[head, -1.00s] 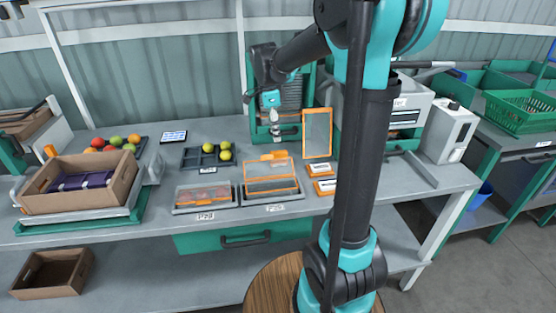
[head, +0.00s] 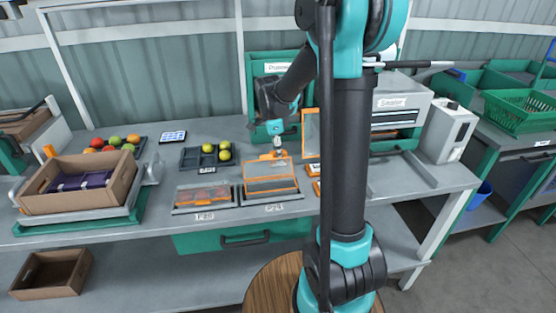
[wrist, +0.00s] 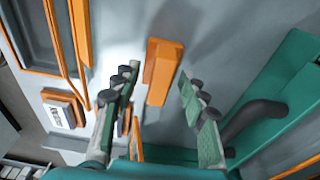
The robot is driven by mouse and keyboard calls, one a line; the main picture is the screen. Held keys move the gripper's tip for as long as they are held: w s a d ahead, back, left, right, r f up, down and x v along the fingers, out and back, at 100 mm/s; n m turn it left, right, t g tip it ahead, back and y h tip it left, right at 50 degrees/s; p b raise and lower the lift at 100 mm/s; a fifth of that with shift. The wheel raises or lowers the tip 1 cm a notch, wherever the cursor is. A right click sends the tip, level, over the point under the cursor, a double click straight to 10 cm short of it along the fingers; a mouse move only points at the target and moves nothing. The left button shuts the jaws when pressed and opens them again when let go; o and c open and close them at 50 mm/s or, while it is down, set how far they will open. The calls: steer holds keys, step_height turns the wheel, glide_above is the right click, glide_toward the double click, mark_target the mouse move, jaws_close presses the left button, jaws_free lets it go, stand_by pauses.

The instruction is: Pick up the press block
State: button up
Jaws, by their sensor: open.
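The press block appears to be the orange bar with a raised lip (wrist: 162,72), on the grey bench in the wrist view. It lies between and beyond my fingertips, with no contact visible. In the head view its orange edge (head: 266,156) shows behind the right-hand orange-framed tray, partly hidden. My gripper (wrist: 157,82) is open and empty, its two padded fingers spread towards the block's sides. In the head view my gripper (head: 278,149) points down just above the bench, in front of the green press.
The green press (head: 259,85) stands close behind. The orange-framed tray (head: 270,199) is in front, and an upright orange-framed panel (head: 311,130) is just right of the gripper. A small labelled orange block (wrist: 62,107) sits nearby. A dark tray with green fruit (head: 186,158) is to the left.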

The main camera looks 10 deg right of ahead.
jaws_close()
steer(key=shift+r, duration=0.1)
stand_by(0.3)
step_height(320, 180, up, 20)
stand_by(0.5)
